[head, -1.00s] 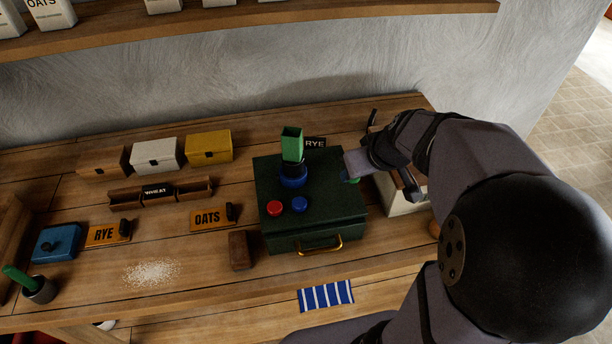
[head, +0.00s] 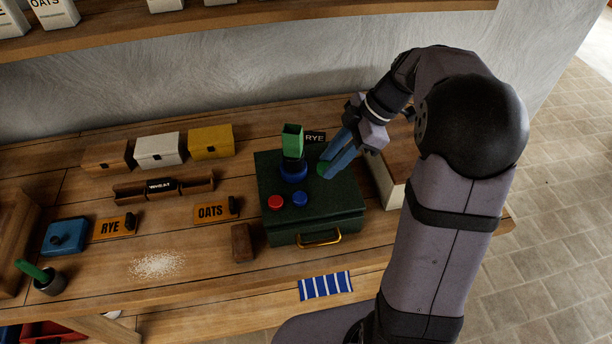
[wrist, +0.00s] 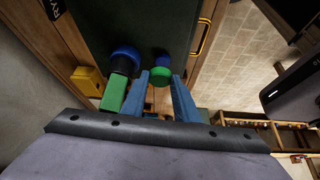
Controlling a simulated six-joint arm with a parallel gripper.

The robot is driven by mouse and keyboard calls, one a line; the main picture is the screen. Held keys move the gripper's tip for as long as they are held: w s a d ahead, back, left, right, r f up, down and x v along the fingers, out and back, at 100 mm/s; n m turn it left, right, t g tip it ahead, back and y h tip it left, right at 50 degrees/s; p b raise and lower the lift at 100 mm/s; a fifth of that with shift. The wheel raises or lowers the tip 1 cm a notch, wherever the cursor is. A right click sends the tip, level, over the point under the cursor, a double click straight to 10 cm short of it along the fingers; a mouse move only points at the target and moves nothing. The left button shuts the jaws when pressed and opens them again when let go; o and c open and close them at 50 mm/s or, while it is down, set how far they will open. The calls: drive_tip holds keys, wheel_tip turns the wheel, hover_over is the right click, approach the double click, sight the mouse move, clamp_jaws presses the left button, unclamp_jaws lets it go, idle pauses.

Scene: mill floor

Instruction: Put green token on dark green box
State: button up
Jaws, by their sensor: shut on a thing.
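The dark green box (head: 318,225) stands on the workbench with its brass handle at the front. My gripper (head: 325,168) is over the right rear part of the box's lid. Its blue fingers are shut on the green token (head: 321,169), which also shows between the fingertips in the wrist view (wrist: 159,76). The token is over the lid; I cannot tell whether it touches it. The box's dark surface lies beyond the fingertips in the wrist view (wrist: 155,25).
On the lid are a red token (head: 275,202), a blue token (head: 300,199) and a larger blue disc (head: 293,173) carrying a black piece and a tall green block (head: 292,138), close left of my gripper. A pale crate with a brown top (head: 391,185) stands right of the box.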

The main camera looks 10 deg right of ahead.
drive_tip(key=p, duration=0.3)
hover_over(320, 197)
drive_tip(key=d, duration=0.2)
drive_tip(key=shift+s+d+f, duration=0.1)
drive_tip(key=shift+s+f, duration=0.05)
drive_tip(key=shift+f, duration=4.85)
drive_tip(key=shift+f, duration=0.2)
drive_tip(key=o, duration=1)
drive_tip(key=shift+r, duration=0.1)
drive_tip(key=shift+r, duration=0.15)
drive_tip(key=b+v, duration=0.3)
drive_tip(key=v, duration=0.9)
